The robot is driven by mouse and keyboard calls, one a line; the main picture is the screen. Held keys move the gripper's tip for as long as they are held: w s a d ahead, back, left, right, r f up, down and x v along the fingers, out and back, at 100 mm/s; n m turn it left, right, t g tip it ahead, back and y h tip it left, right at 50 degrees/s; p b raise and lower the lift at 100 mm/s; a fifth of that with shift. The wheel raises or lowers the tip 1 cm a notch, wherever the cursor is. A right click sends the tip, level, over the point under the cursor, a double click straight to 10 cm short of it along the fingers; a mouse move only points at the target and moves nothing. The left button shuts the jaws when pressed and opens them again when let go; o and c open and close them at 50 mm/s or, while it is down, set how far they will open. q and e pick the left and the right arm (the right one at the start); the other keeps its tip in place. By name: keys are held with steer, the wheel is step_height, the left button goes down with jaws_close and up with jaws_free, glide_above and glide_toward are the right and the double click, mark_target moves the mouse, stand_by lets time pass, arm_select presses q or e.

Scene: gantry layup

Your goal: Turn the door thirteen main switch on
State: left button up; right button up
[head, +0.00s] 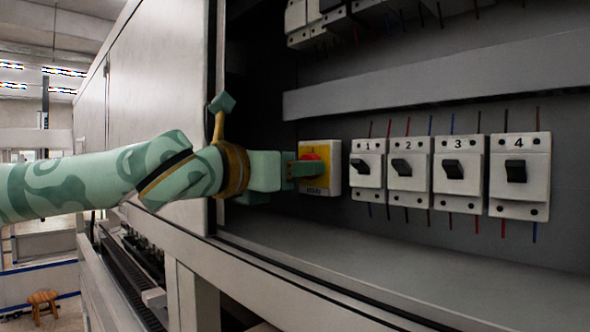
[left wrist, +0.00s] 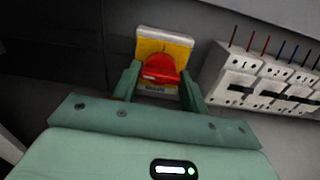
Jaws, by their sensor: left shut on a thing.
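The main switch is a red rotary knob (left wrist: 160,68) on a yellow plate with a white housing (head: 334,170). It is mounted on the cabinet's back panel, left of the numbered breakers. My left gripper (head: 298,168) reaches in from the left and is shut on the red knob. In the left wrist view its two green fingers (left wrist: 157,85) stand on either side of the knob. The fingers cover part of the knob in the head view. The plate's lettering is too small to read. My right gripper is not in view.
Breakers 1 (head: 367,165), 2 (head: 408,163), 3 (head: 459,165) and 4 (head: 519,170) stand in a row to the right, with wires above and below. A grey rail (head: 430,82) runs above them. The cabinet door (head: 155,75) is at left. The cabinet floor is bare.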

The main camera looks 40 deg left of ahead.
arm_select(q)
steer(key=m+b, duration=0.9)
steer(key=m, duration=0.8)
steer(key=shift+b, duration=0.35)
steer(key=shift+m, duration=0.4)
steer(key=o, duration=1)
steer(key=s, duration=0.5)
steer(key=s+a+b, duration=0.1)
steer(key=s, duration=0.4)
steer(key=s+b, duration=0.1)
steer(key=s, duration=0.5)
steer(key=shift+s+a, duration=0.1)
steer(key=shift+a, duration=0.1)
